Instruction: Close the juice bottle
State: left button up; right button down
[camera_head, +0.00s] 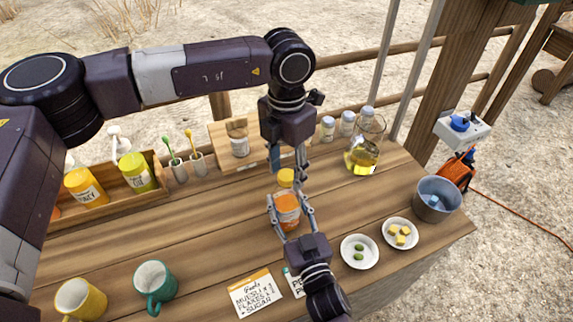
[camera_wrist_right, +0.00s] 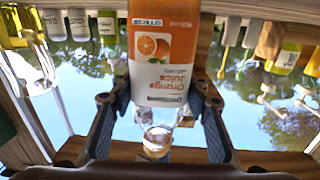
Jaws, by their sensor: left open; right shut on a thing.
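The juice bottle (camera_head: 288,212), with an orange label, stands over the middle of the table in the head view. My right gripper (camera_head: 289,203) is shut around its body from the front. The right wrist view shows the bottle (camera_wrist_right: 165,60) upside down between both fingers, its neck toward the lower edge. A yellow-orange cap (camera_head: 286,176) shows at the bottle's top; I cannot tell whether it is seated or loose. My left gripper (camera_head: 288,172) points down from above, open, with its fingers either side of the cap. I cannot tell whether they touch it.
A wooden crate with jars (camera_head: 160,183) stands at the left. A glass jug (camera_head: 377,140) is at the back right. Two small plates (camera_head: 346,262) and a metal bucket (camera_head: 454,187) are at the right. Yellow and teal mugs (camera_head: 168,278) and a card (camera_head: 238,296) are in front.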

pick_arm(q)
grip_shut()
jog(key=shift+m, duration=0.9)
jog(key=shift+o, duration=0.8)
grip_release()
notch_tip(320, 180, up, 12)
pick_arm(e)
jog(key=c, duration=1)
grip_release()
